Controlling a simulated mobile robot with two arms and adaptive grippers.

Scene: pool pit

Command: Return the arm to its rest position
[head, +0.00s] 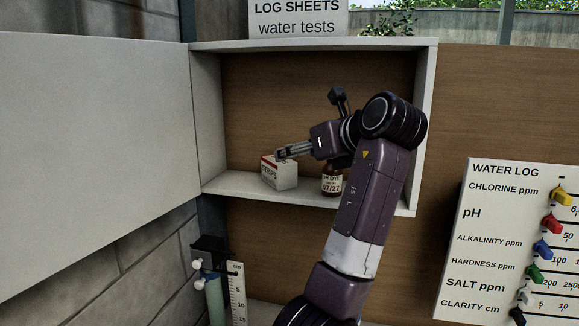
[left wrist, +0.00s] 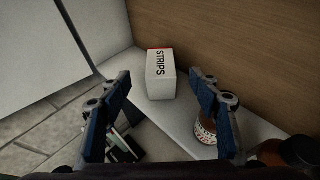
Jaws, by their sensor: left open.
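My left gripper (head: 284,152) is inside an open wall cabinet (head: 427,130) in the head view, its arm rising from the bottom. Its fingers point left, in front of and slightly above a white STRIPS box (head: 283,178) with a red top edge. In the left wrist view the fingers (left wrist: 160,84) are spread and empty, with the STRIPS box (left wrist: 161,80) standing beyond them. A brown bottle with a 07/27 label (head: 332,184) stands to the right of the box; in the wrist view it (left wrist: 206,130) is partly behind the right finger. My right gripper is not in view.
The cabinet's pale door (head: 95,140) stands open at left. A second brown bottle (left wrist: 287,155) is at the wrist view's lower right. Below the cabinet hang a blue-green tube (head: 215,300) and a ruler (head: 237,295). A WATER LOG board (head: 500,235) is at right.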

